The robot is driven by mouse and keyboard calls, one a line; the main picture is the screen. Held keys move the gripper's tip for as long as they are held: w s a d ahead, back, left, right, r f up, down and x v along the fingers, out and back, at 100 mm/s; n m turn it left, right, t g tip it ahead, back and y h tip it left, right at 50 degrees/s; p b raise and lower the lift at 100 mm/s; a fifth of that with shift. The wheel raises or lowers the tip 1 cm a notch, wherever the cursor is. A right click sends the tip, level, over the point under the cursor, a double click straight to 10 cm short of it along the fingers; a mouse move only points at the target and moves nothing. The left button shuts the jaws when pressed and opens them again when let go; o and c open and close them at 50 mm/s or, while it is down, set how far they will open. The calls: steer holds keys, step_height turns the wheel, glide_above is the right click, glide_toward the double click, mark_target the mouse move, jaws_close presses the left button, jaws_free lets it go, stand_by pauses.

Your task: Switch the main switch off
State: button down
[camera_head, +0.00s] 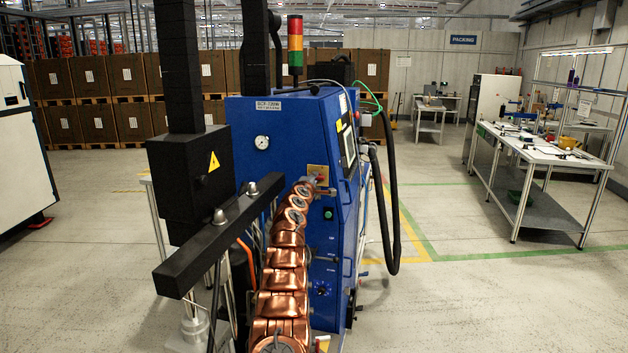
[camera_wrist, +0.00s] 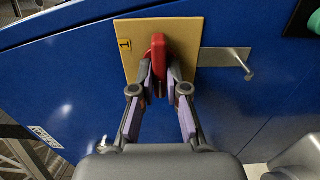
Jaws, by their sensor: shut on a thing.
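The main switch has a red handle (camera_wrist: 160,52) on a tan-yellow plate (camera_wrist: 197,28) on the blue machine face, seen in the wrist view. The handle stands roughly upright in that picture. My gripper (camera_wrist: 160,84) is shut on the handle, with a fingertip on each side of its lower part. The fingertips hide part of the handle and whatever lies behind it. In the head view the plate (camera_head: 316,171) shows at the end of my copper-coloured arm, on the front of the blue machine (camera_head: 250,115). The handle is too small to make out there.
A metal latch (camera_wrist: 228,58) sticks out right of the plate in the wrist view, with a green button (camera_wrist: 314,22) at the upper right corner. In the head view a black hose (camera_head: 393,200) hangs right of the machine. The floor between it and the workbench (camera_head: 540,150) is free.

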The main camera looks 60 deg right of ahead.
steer(key=c, duration=1.2)
jaws_free()
steer(key=shift+a, duration=0.2)
steer(key=v, duration=0.7)
steer(key=shift+s, duration=0.15)
stand_by(0.8)
